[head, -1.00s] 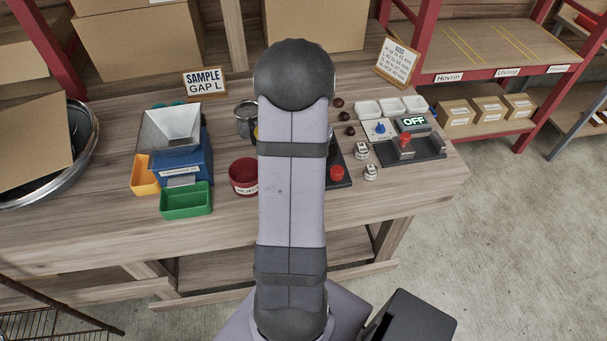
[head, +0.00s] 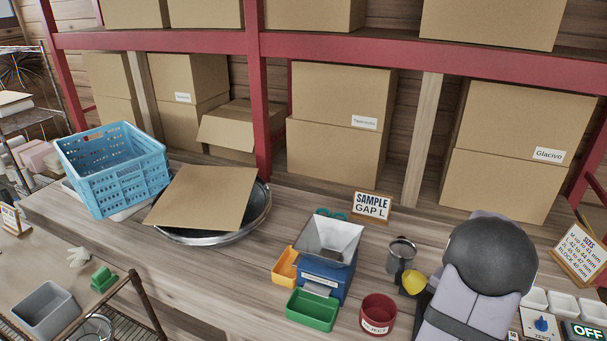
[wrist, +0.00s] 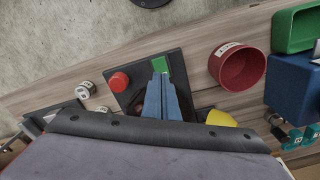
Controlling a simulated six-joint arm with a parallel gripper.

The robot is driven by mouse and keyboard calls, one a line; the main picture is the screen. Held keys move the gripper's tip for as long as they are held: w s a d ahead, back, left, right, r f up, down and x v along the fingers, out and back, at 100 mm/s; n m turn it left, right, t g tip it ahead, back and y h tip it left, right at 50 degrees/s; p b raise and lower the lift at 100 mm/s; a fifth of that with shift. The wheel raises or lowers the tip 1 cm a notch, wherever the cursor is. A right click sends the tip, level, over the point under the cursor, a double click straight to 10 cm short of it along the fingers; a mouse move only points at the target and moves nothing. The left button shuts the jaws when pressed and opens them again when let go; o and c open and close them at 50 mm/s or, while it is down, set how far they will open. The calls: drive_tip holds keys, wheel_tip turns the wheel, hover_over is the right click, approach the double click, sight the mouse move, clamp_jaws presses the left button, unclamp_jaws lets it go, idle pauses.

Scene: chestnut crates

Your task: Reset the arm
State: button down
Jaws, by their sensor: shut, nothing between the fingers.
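My gripper (wrist: 162,82) shows in the wrist view as two blue fingers closed together, with nothing between them. The fingers are over a dark panel (wrist: 135,102), which carries a red button (wrist: 119,82) and a green patch (wrist: 161,64) near the fingertips. I cannot tell whether the fingertips touch the panel. In the head view my arm stands at the lower right, and its rounded dark joint hides the gripper and most of the panel.
A red reject cup (head: 377,315), a metal mug (head: 400,255), a blue hopper machine (head: 325,275) and a green bin (head: 312,309) stand close to my arm. A yellow object (wrist: 220,118) lies near the gripper. A round pan (head: 262,215) and a blue crate (head: 115,170) stand farther left.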

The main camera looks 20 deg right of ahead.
drive_tip(key=s+a+f+n+g+y, duration=0.1)
drive_tip(key=s+a+f, duration=0.15)
drive_tip(key=a, duration=0.25)
drive_tip(key=s+a+f+n+y, duration=0.1)
drive_tip(key=s+a+n, duration=0.15)
drive_tip(key=a, duration=0.35)
drive_tip(key=w+a+r+n, duration=0.1)
drive_tip(key=a+r+n, duration=0.1)
drive_tip(key=a, duration=0.6)
drive_tip(key=w+a+r+n+h, duration=0.1)
drive_tip(key=w+a+r+n, duration=0.1)
drive_tip(key=a+n, duration=0.3)
drive_tip(key=w+a+r+n, duration=0.2)
drive_tip(key=a+n, duration=0.1)
drive_tip(key=a, duration=0.8)
drive_tip(key=shift+a+r+n+t+h, duration=0.25)
drive_tip(key=shift+a+n+t+h, duration=0.05)
drive_tip(key=shift+n+t+h, duration=0.1)
drive_tip(key=shift+w, duration=0.1)
